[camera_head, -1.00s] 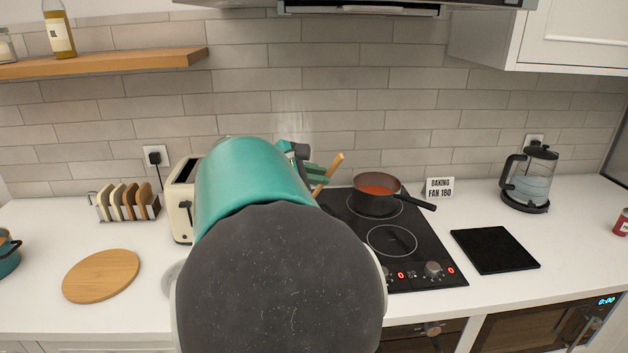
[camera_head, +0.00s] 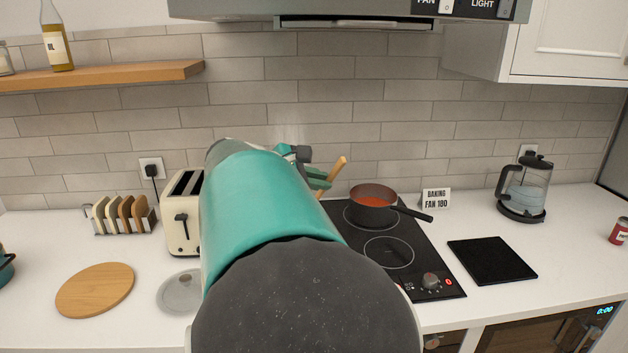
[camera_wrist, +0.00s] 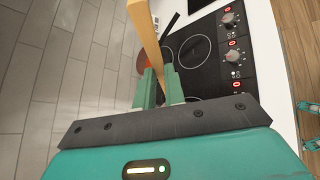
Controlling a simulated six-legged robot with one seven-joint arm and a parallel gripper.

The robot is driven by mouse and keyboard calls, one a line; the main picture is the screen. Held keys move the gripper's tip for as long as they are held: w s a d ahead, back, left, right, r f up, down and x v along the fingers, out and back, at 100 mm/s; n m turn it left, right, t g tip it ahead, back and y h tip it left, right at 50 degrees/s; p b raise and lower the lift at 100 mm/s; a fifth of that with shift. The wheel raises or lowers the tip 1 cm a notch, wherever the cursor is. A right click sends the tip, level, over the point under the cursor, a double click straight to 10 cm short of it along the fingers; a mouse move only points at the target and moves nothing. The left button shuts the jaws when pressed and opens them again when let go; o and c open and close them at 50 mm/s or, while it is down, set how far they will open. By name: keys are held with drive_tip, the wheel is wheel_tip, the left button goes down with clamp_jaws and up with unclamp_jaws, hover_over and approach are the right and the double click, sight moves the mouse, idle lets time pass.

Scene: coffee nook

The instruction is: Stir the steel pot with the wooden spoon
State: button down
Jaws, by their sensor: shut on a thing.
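A pot with a dark brownish outside, a long black handle and red contents (camera_head: 373,200) stands on the back of the black hob; I see no other pot on the hob. My gripper (camera_head: 318,178) is shut on the wooden spoon (camera_head: 341,163), to the left of the pot. In the wrist view the spoon (camera_wrist: 147,35) runs between the green fingers of my gripper (camera_wrist: 160,78), and the pot (camera_wrist: 140,63) is partly hidden behind them. The spoon's lower end is hidden in the head view. I cannot tell whether it touches anything.
The black hob (camera_head: 425,265) has a free front ring. A glass lid (camera_head: 180,292), round board (camera_head: 95,290), toaster (camera_head: 182,225) and toast rack (camera_head: 122,214) are on the left. A small sign (camera_head: 436,200), black mat (camera_head: 492,260) and glass kettle (camera_head: 524,190) are on the right. The hood (camera_head: 350,10) hangs above.

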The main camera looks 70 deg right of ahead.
wheel_tip(320, 180, up, 5)
idle(0.7)
drive_tip(key=shift+a, duration=0.1)
idle(0.7)
